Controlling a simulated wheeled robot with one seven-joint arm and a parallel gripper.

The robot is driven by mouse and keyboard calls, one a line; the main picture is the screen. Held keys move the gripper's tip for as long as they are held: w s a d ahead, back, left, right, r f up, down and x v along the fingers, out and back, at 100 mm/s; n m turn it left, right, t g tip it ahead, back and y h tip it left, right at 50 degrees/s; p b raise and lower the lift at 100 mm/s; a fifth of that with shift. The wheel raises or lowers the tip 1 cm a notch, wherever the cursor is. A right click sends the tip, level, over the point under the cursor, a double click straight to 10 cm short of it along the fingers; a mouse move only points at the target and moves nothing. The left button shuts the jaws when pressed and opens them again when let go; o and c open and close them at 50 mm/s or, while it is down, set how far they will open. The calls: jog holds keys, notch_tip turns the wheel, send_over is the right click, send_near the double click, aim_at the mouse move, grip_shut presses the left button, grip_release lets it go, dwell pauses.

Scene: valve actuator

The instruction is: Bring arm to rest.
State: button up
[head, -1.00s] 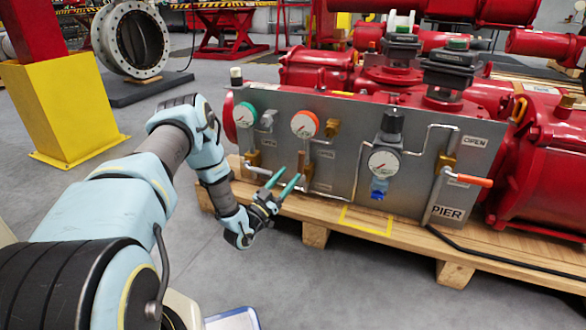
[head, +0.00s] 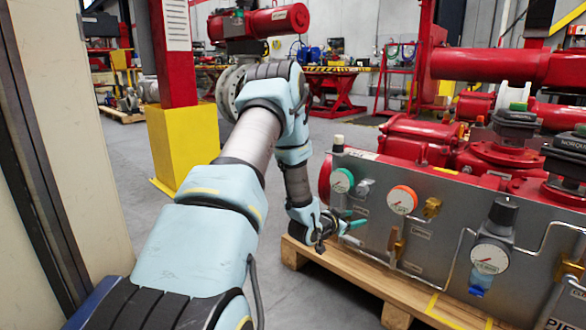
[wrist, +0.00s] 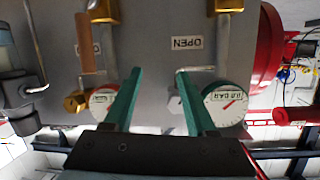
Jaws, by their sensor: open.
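My arm reaches forward in the head view, bent at the elbow, with its end low at the left end of the grey panel (head: 420,228). My gripper (head: 352,217) has two green fingers, apart and empty, pointing toward the panel below the green-rimmed gauge (head: 341,180). In the wrist view my gripper (wrist: 159,71) is open with nothing between the fingers. Whether a finger touches the panel, I cannot tell.
An orange-rimmed gauge (head: 402,200) and another gauge (head: 490,257) are on the panel. A wooden pallet (head: 372,279) lies under it. A yellow post base (head: 183,145) stands beyond my arm. A pale wall or cabinet (head: 75,130) is close at left. Grey floor (head: 302,303) is open before the pallet.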

jog(key=s+a+r+n+g+y+p, duration=0.1)
jog(key=s+a+r+n+g+y, duration=0.15)
jog(key=s+a+r+y, duration=0.4)
jog(key=s+a+r+n+g+y+p, duration=0.1)
jog(key=a+r+n+y, duration=0.15)
jog(key=a, duration=0.75)
jog(key=s+a+r+n+g+y+p, duration=0.1)
jog(key=s+a+r+n+g+p, duration=0.3)
jog(key=s, duration=0.6)
jog(key=s+a+r+n+g+y+b, duration=0.1)
jog(key=s+a+r, duration=0.45)
jog(key=s, duration=0.55)
notch_tip(320, 180, up, 36)
jog(key=p, duration=3.7)
jog(key=shift+w+r, duration=0.2)
jog(key=shift+w, duration=0.05)
